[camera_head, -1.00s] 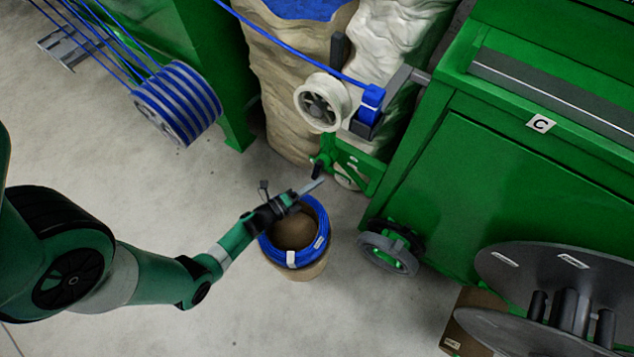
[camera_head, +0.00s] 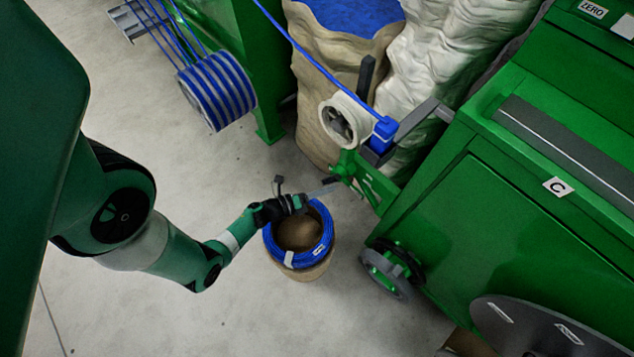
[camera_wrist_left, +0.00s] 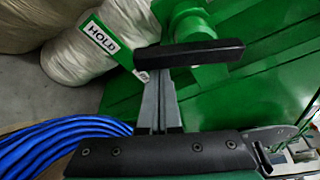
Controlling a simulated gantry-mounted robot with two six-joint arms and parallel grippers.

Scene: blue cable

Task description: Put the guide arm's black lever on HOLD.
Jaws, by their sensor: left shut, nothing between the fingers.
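The guide arm (camera_head: 368,184) is a green bracket below the white pulley in the head view. Its black lever (camera_head: 334,181) sits at the bracket's left end. In the left wrist view the black lever (camera_wrist_left: 190,53) lies nearly level across the picture, in front of a green hub. A green and white HOLD plate (camera_wrist_left: 102,38) is left of the lever. My left gripper (camera_head: 332,188) is shut and empty, its grey fingertips (camera_wrist_left: 158,78) just at the lever's underside in the wrist view. I cannot tell whether they touch. My right gripper is not in view.
A basket with a blue cable coil (camera_head: 298,252) stands on the floor below my left gripper. A white pulley (camera_head: 346,121) carries the blue cable above. The green machine marked C (camera_head: 470,215) stands on the right. Bare floor (camera_head: 170,310) is at lower left.

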